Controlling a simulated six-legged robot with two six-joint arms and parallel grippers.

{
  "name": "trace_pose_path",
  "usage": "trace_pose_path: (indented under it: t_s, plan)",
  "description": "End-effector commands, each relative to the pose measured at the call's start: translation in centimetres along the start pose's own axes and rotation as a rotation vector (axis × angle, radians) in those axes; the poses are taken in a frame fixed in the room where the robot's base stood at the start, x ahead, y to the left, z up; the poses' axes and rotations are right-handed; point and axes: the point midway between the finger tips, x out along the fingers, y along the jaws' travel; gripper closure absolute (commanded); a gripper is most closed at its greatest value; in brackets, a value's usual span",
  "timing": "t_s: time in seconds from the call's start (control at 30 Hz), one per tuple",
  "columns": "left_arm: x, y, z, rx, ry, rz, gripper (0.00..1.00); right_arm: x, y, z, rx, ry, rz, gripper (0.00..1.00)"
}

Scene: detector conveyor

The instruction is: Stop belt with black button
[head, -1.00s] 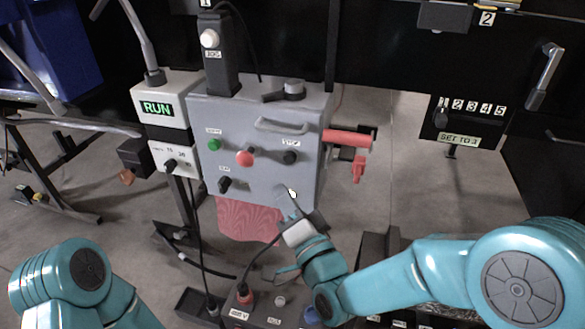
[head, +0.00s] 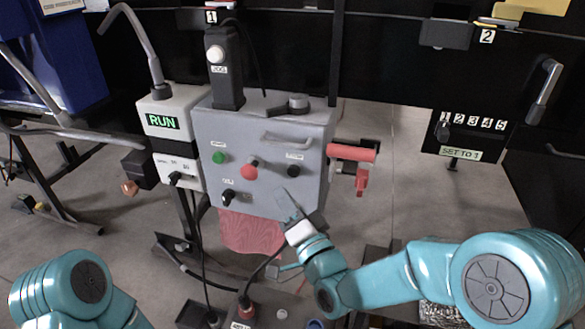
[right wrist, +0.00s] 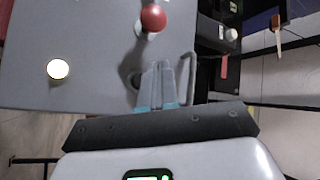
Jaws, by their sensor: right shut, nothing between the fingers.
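The black button (head: 293,171) sits on the right of the grey control box's front (head: 265,196), to the right of the red mushroom button (head: 249,170). The small screen (head: 163,122) reads RUN. My right gripper (head: 287,195) is shut and empty, its tips just below the black button in the head view. In the right wrist view the shut fingers (right wrist: 165,75) lie beside a dark round knob (right wrist: 134,80), probably the black button, partly hidden by them. Contact cannot be told. My left gripper is out of view; only its arm shows at lower left.
A green button (head: 219,158) and a black selector (head: 228,197) share the front. A grey handle (head: 286,138) sticks out above the black button. A red-handled part (head: 352,153) juts from the box's right side. A pale lit disc (right wrist: 57,69) shows in the right wrist view.

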Motion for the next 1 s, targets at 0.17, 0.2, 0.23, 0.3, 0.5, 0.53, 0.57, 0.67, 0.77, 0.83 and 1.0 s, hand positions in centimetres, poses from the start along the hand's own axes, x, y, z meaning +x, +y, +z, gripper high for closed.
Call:
trace_pose_path:
  t_s: [0.17, 0.2, 0.23, 0.3, 0.5, 0.53, 0.57, 0.67, 0.77, 0.83, 1.0]
  plan:
    - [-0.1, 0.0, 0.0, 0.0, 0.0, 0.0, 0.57, 1.6, 1.4, -1.1, 0.0, 0.002, -0.001, 1.0]
    - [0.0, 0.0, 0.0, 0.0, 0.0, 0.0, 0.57, 1.9, 1.6, -1.3, 0.0, 0.001, 0.0, 1.0]
    - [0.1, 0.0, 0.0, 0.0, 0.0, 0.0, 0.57, 2.0, 1.7, -1.5, 0.0, 0.002, 0.0, 1.0]
    - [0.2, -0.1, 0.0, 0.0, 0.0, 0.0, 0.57, 2.4, 2.0, -1.7, 0.0, 0.0, 0.0, 1.0]
    - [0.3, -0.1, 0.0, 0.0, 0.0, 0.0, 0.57, 2.8, 2.1, -2.0, 0.0, -0.001, 0.0, 1.0]
    - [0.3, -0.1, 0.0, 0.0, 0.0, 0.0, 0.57, 2.9, 2.1, -2.0, 0.0, -0.001, 0.001, 1.0]
    - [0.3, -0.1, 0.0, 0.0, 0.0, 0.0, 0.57, 2.9, 2.1, -2.0, 0.0, -0.001, 0.001, 1.0]
    - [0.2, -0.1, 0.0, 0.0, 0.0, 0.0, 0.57, 2.9, 2.1, -2.0, 0.0, -0.001, 0.001, 1.0]
    - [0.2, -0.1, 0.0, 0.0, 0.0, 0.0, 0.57, 2.8, 2.1, -2.0, 0.0, -0.001, 0.001, 1.0]
    - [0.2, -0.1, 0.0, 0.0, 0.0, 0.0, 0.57, 2.8, 2.1, -2.0, 0.0, -0.001, 0.001, 1.0]
    - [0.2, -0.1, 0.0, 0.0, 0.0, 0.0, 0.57, 2.8, 2.1, -2.0, 0.0, -0.001, 0.001, 1.0]
